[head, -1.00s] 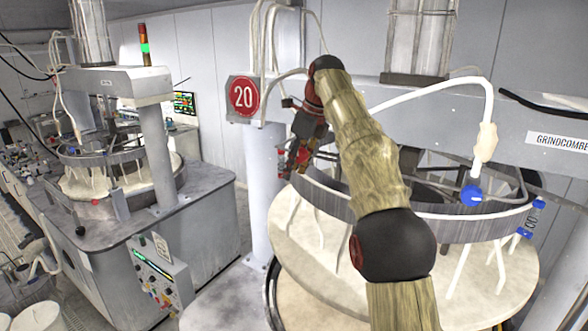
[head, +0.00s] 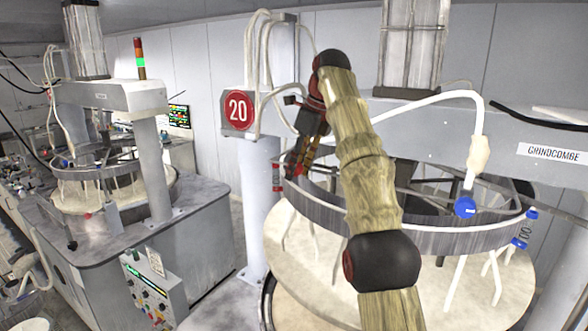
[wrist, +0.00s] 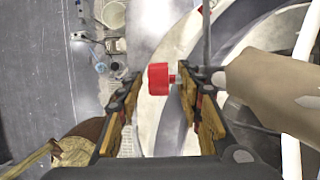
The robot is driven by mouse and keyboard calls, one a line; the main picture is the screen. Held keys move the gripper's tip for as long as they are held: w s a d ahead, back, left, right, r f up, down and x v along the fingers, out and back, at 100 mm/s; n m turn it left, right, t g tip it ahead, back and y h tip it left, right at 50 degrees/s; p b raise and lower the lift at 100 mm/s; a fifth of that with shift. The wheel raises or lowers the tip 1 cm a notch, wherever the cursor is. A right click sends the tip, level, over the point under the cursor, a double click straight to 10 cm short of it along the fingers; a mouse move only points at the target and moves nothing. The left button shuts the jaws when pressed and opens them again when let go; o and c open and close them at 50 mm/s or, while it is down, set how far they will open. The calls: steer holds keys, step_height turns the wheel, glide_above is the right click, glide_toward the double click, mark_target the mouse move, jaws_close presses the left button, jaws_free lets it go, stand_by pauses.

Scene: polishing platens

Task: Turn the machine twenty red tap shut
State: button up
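The red tap (wrist: 158,79) shows in the wrist view as a round red knob on a short metal stem. The stem runs right to a dark grey rod beside a large beige fitting (wrist: 270,85). My gripper is open, with one finger on each side of the knob; the right fingertip overlaps the stem, and I cannot tell whether it touches. In the head view my gripper (head: 300,160) points down at the left rim of the machine twenty ring (head: 400,228), below and right of the red 20 sign (head: 238,108). It mostly hides the tap there.
A white hose with a beige fitting and a blue tap (head: 466,207) hangs over the right of the ring. Another machine (head: 110,95) stands at the left.

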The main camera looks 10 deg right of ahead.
steer(key=s+d, duration=0.7)
steer(key=s, duration=0.1)
steer(key=shift+d, duration=0.35)
stand_by(0.4)
steer(key=s+a+f+n+t+h, duration=0.1)
steer(key=s+a+f+n, duration=0.2)
steer(key=s+n, duration=0.5)
steer(key=s+a+f+n+t+h, duration=0.1)
steer(key=s+a+f+n, duration=0.4)
steer(key=s, duration=0.6)
steer(key=s+f+n+t, duration=0.1)
steer(key=s+f+n, duration=1.3)
steer(key=s+f, duration=0.2)
step_height(320, 180, down, 35)
steer(key=b, duration=3.5)
steer(key=shift+s+h, duration=0.15)
steer(key=shift+h, duration=0.15)
